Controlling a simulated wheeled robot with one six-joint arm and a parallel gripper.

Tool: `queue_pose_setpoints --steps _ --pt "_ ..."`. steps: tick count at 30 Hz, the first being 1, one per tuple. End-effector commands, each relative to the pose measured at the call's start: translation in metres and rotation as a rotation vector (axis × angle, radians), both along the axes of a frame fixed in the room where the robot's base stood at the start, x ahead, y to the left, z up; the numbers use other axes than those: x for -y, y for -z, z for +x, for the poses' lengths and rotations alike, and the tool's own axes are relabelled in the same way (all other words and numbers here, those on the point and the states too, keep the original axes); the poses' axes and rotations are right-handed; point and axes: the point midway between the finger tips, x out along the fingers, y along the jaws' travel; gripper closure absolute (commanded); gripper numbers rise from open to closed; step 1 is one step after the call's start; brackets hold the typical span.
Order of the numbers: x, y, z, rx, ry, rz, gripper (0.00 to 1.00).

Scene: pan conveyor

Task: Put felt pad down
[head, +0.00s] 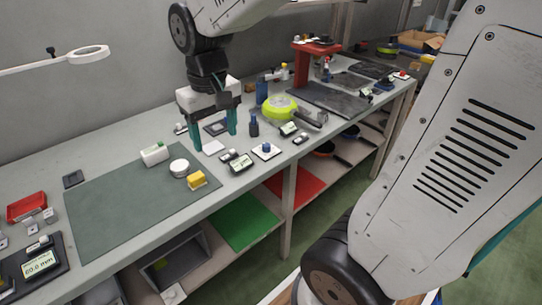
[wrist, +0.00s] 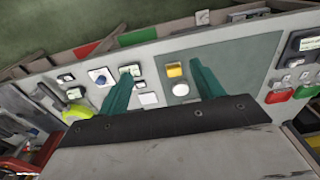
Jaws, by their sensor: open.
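My gripper (head: 213,140) is open above the workbench, its two teal fingers spread and pointing down. In the wrist view my gripper (wrist: 162,70) has nothing held between its fingers. A flat white square (head: 213,147), which may be the felt pad, lies on the bench by the fingertips. It shows in the wrist view (wrist: 148,99) between the fingers, lying flat and apart from them. A dark square plate (head: 216,128) lies just behind, partly hidden by my gripper. I cannot tell for sure which one is the felt pad.
A grey-green mat (head: 130,205) covers the left bench, with a white round piece (head: 179,167) and yellow block (head: 197,180) near its right edge. A blue-knobbed white piece (head: 266,151), small meters (head: 241,163) and a lime tape roll (head: 279,108) stand to the right.

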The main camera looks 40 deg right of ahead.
Motion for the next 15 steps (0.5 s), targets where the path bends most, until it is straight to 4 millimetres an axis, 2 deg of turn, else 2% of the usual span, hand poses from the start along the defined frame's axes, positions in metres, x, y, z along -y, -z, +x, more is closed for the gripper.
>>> queue_pose_setpoints --steps 1,3,9,12,15 --pt "0.003 -0.011 -0.022 0.017 0.001 0.000 0.33" --pt "0.005 -0.020 -0.052 0.028 0.001 0.000 0.33" --pt "0.011 -0.029 -0.126 0.053 0.001 -0.002 0.33" --pt "0.012 -0.027 -0.149 0.061 0.002 -0.003 0.33" --pt "0.013 -0.026 -0.163 0.066 0.002 -0.003 0.33"
